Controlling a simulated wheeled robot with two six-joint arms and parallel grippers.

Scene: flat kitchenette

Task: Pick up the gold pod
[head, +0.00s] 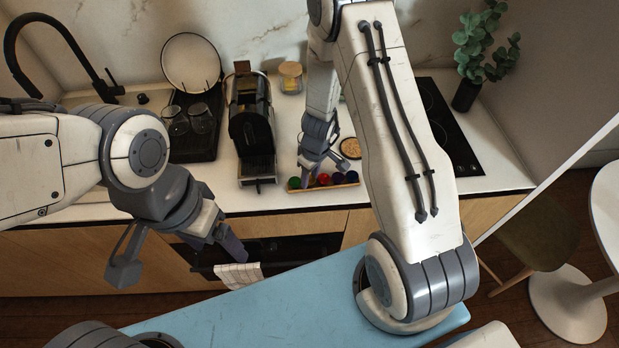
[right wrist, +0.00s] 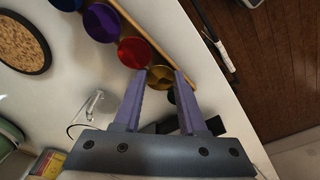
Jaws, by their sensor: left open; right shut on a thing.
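The gold pod (right wrist: 160,76) shows in the right wrist view between the two fingertips of my right gripper (right wrist: 160,82), which is shut on it. It is in line with the red pod (right wrist: 135,53); I cannot tell whether it is off the rack. In the head view my right gripper (head: 310,178) points down at the pod rack (head: 345,186) and hides the gold pod. My left gripper (head: 180,256) is open and empty in front of the counter, its fingers wide apart.
A black coffee machine (head: 250,125) stands left of the rack. A cork mat (head: 351,148) and hob (head: 450,130) lie right.

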